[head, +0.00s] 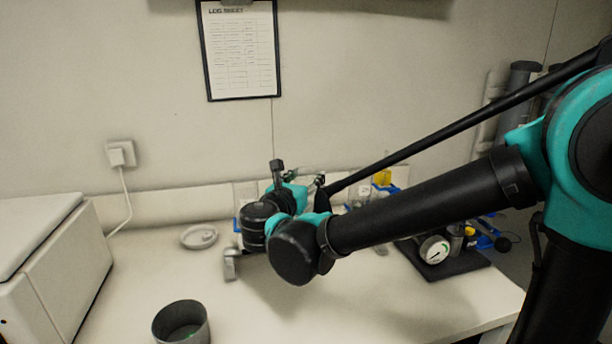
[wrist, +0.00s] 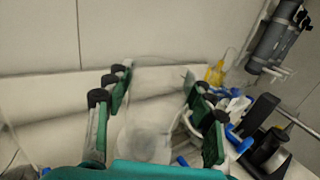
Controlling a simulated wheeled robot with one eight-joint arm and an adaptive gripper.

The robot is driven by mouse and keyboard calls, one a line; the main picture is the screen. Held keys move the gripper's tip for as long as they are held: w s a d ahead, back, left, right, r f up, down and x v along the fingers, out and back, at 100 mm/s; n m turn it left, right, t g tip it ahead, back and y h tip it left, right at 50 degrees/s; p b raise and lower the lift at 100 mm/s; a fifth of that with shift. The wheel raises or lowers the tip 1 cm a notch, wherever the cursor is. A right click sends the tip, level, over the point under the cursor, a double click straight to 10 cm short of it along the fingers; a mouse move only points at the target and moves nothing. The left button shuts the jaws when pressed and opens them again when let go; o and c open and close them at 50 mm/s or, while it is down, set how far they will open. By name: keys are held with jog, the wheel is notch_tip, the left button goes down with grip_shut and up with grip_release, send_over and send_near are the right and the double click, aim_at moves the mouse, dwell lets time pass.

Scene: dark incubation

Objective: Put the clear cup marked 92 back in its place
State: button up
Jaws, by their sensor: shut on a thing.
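My gripper (head: 302,180) is over the back middle of the bench, partly hidden by my own arm in the head view. In the wrist view, my gripper (wrist: 156,84) has its dark green fingers on both sides of a clear cup (wrist: 150,138) and is shut on it. The cup is see-through and faint, and no marking can be read on it. Its base and its height above the bench are hard to judge. In the head view my gripper and arm mostly hide it.
A dark grey open pot (head: 181,322) stands at the front of the bench. A pale round dish (head: 199,236) lies behind it. A white box unit (head: 55,270) fills the left. A round gauge (head: 434,250) and blue and yellow items crowd the right.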

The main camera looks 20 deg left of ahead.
jog(key=shift+f, duration=0.95)
jog(key=o, duration=1.2)
jog(key=shift+o, duration=0.2)
jog(key=s, duration=1.2)
jog(key=shift+a, duration=0.25)
